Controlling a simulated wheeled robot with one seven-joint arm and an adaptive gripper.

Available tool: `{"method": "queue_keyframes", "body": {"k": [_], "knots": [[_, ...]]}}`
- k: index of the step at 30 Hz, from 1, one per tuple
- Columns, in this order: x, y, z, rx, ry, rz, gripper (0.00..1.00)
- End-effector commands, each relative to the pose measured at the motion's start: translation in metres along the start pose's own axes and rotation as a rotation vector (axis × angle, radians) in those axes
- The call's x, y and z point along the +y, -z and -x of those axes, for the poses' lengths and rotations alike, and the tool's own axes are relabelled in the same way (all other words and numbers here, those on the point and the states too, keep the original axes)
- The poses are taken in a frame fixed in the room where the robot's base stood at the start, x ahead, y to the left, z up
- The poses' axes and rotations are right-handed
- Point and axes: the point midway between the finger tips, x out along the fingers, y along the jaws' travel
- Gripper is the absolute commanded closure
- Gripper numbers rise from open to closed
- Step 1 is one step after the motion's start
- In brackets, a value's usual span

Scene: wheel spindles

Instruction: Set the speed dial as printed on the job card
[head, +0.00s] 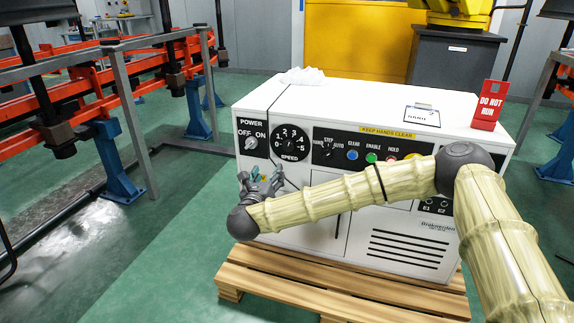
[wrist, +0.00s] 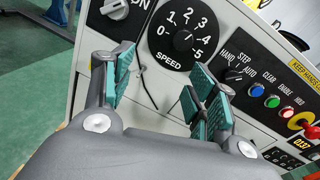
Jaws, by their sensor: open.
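The speed dial (head: 290,144) is a black disc with white numbers 0 to 5 on the white cabinet's front. It also shows in the wrist view (wrist: 171,34), upper middle, with a dark centre knob whose setting I cannot read for sure. The job card (head: 422,115) lies on the cabinet top; its print seems to say HAND, and the character below or beside it is too small to read. My gripper (head: 262,180) is open and empty, just below and left of the dial. In the wrist view its green-padded fingers (wrist: 160,75) stand apart, with the dial beyond them.
The power switch (head: 250,143) is left of the dial. The mode knob (head: 328,149) and coloured buttons (head: 371,156) are to its right. A red DO NOT RUN sign (head: 489,104) and a white cloth (head: 301,76) are on the cabinet top. A thin dark cord (wrist: 147,88) hangs below the dial.

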Motion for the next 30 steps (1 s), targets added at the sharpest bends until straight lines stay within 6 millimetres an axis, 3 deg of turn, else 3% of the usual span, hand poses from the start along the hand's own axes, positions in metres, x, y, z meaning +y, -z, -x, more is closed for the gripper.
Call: {"method": "queue_keyframes", "body": {"k": [3,8,14,30], "knots": [[-0.013,-0.007,-0.015,-0.012,0.074,-0.130,0.42],[-0.023,-0.017,-0.024,-0.020,0.118,-0.211,0.42],[-0.026,-0.018,-0.041,-0.021,0.125,-0.220,0.42],[-0.035,-0.019,-0.119,-0.021,0.123,-0.217,0.42]]}}
